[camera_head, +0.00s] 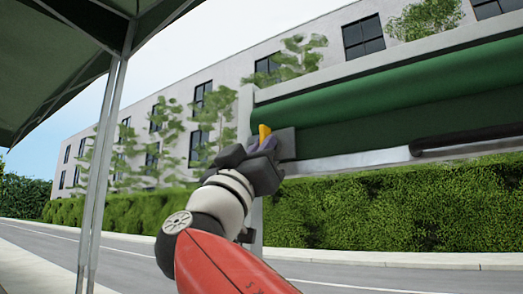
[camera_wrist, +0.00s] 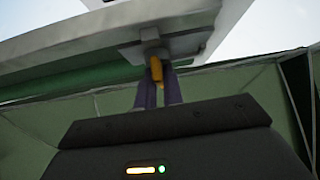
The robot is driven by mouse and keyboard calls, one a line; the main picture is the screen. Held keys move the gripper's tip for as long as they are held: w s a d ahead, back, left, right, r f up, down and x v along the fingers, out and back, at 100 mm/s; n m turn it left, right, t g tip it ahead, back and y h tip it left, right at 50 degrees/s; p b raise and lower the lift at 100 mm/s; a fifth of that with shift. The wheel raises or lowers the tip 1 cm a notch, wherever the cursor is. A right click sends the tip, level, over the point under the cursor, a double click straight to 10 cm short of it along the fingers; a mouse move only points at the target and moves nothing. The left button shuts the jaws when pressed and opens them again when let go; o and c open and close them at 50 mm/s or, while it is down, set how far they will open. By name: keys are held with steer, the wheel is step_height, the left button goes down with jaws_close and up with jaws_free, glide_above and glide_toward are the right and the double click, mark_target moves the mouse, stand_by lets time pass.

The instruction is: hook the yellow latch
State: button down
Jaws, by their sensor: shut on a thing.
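The yellow latch (camera_head: 264,131) shows as a small yellow piece at the left end of the green and grey truck panel (camera_head: 340,160), beside a grey plate. It also shows in the wrist view (camera_wrist: 156,70), below a grey bracket on the panel's pale frame. My gripper (camera_wrist: 159,85) is shut on the latch, with its two dark purple fingers close on either side. In the head view my gripper (camera_head: 262,145) is up at the panel's left edge, and its wrist hides part of the grip. I cannot tell whether the latch is hooked.
A dark bar (camera_head: 468,139) runs along the panel's lower right. A pale upright post (camera_head: 245,115) stands at the panel's left end. A canopy pole (camera_head: 103,175) stands at the left. A hedge and road lie behind.

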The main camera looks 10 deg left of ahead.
steer(key=shift+s+d+r+n+g+y+p, duration=0.2)
steer(key=shift+n+g+y, duration=1.05)
steer(key=shift+n+y, duration=2.1)
steer(key=shift+w+d+r+n+g+y+p, duration=0.15)
steer(key=shift+n+g+y+p, duration=0.3)
steer(key=shift+n+g+y, duration=2.75)
steer(key=shift+s+d+r+n+t+y+p, duration=0.25)
steer(key=shift+n+t+y, duration=0.8)
steer(key=shift+n, duration=4.5)
steer(key=shift+g+y, duration=0.4)
steer(key=shift+g, duration=0.2)
steer(key=c, duration=1.5)
jaws_free()
steer(key=b+v, duration=0.1)
steer(key=v, duration=0.6)
steer(key=shift+s+d, duration=0.25)
steer(key=shift+s, duration=0.05)
